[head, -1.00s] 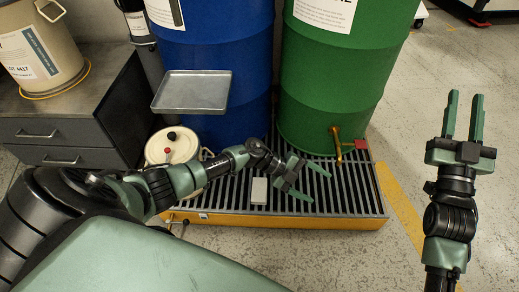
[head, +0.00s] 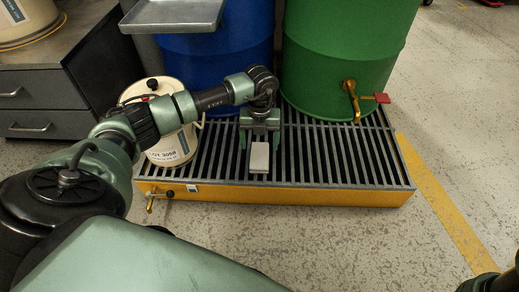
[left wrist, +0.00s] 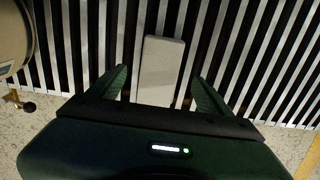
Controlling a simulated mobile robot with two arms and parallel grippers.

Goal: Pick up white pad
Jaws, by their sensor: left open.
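The white pad (head: 259,157) lies on the slatted grate of the spill pallet, near its front edge. In the left wrist view the pad (left wrist: 162,70) is a pale rectangle lying across the slats, its near end between my fingers. My left gripper (head: 260,150) is open and reaches down over the pad, one finger on each side. In the left wrist view my left gripper (left wrist: 160,85) shows gaps between both fingers and the pad. Of my right arm only a dark part shows at the lower right corner; its gripper is out of the picture.
The spill pallet (head: 320,195) has a yellow front. A blue drum (head: 215,75) and a green drum (head: 345,50) with a brass tap (head: 351,98) stand on it. A cream canister (head: 168,125) is left of the pad. A metal tray (head: 172,14) hangs above. Floor at right is clear.

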